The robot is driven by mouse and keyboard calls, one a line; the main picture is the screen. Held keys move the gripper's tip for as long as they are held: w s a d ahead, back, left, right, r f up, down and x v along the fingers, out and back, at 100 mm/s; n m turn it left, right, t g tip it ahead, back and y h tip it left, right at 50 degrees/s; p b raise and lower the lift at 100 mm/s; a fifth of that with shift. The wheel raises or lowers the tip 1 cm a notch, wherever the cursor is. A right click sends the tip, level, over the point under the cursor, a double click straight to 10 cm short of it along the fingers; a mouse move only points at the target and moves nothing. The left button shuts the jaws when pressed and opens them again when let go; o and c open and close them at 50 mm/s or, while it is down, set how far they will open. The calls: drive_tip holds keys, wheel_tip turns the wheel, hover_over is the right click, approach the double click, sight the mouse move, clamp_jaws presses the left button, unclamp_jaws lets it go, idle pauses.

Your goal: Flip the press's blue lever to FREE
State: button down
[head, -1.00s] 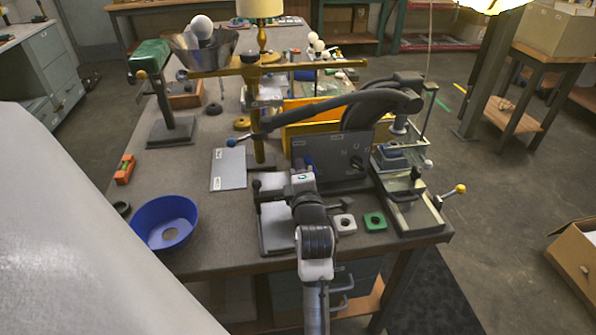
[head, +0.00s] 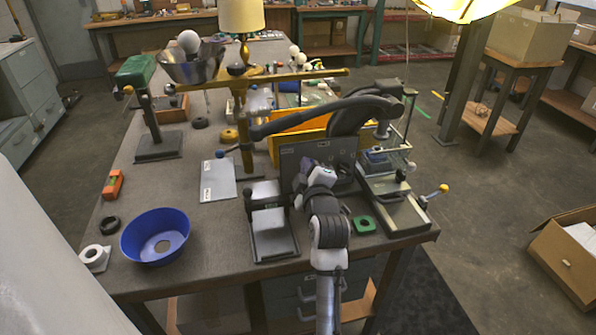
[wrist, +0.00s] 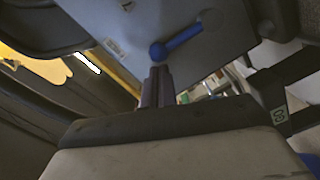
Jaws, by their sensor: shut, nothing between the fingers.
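The blue lever (wrist: 180,38) sits on the grey panel (wrist: 215,45) of the press in the wrist view. Its round pivot is just beyond my fingertips and its handle slants to the upper right. My gripper (wrist: 158,72) is shut and empty, its tips close to the pivot end; I cannot tell whether they touch. In the head view my gripper and wrist (head: 318,177) are in front of the press's grey panel (head: 296,160) and hide the lever. A small label shows on the panel, too small to read.
The press's dark curved arm (head: 330,106) reaches over the panel. A blue bowl (head: 155,225) is at the table's left front. A grey plate (head: 217,180) lies flat.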

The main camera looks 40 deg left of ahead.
drive_tip(key=shift+w+d+m, duration=0.45)
drive_tip(key=shift+w+m, duration=0.1)
drive_tip(key=shift+m, duration=0.4)
drive_tip(key=shift+w+d+m, duration=0.4)
drive_tip(key=shift+w+m, duration=0.1)
drive_tip(key=shift+m, duration=0.45)
